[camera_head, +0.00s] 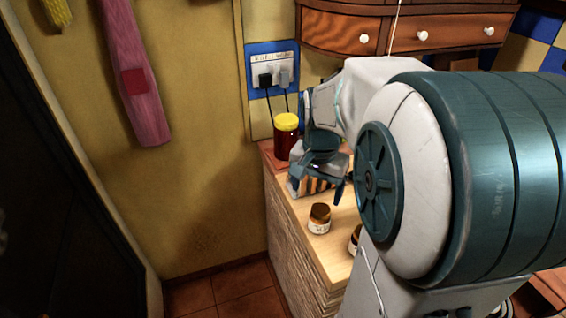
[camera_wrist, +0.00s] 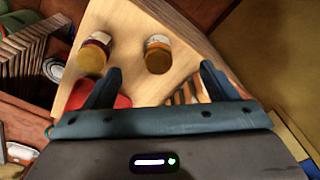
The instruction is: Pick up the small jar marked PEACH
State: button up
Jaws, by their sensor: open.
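I cannot read PEACH on either label. My gripper (camera_wrist: 160,82) is open and empty. The right jar lies ahead of the gap between its fingers, apart from them; the left jar is beyond the left finger.
A dark red jar with a yellow lid (camera_head: 286,138) stands at the counter's back, by the wall socket (camera_head: 271,70). A striped object (camera_head: 314,185) lies under my gripper. A red thing (camera_wrist: 112,100) shows behind the left finger. Drawers (camera_head: 410,30) hang above the back.

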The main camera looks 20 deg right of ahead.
aim_at(322, 210)
jog(key=d+f+m, duration=0.1)
jog(key=f, duration=0.2)
jog(key=w+d+f+m, duration=0.1)
jog(key=f, duration=0.3)
jog(key=w+d+f, duration=0.1)
jog(key=f, duration=0.2)
jog(key=shift+w+d+f+m+g, duration=0.2)
jog(key=shift+d+m+g, duration=0.1)
jog(key=shift+m, duration=0.1)
jog(key=shift+w+f, duration=0.2)
jog(key=shift+f, duration=2.25)
jog(key=shift+p, duration=0.3)
jog(key=c, duration=1.3)
jog(key=shift+r, duration=0.15)
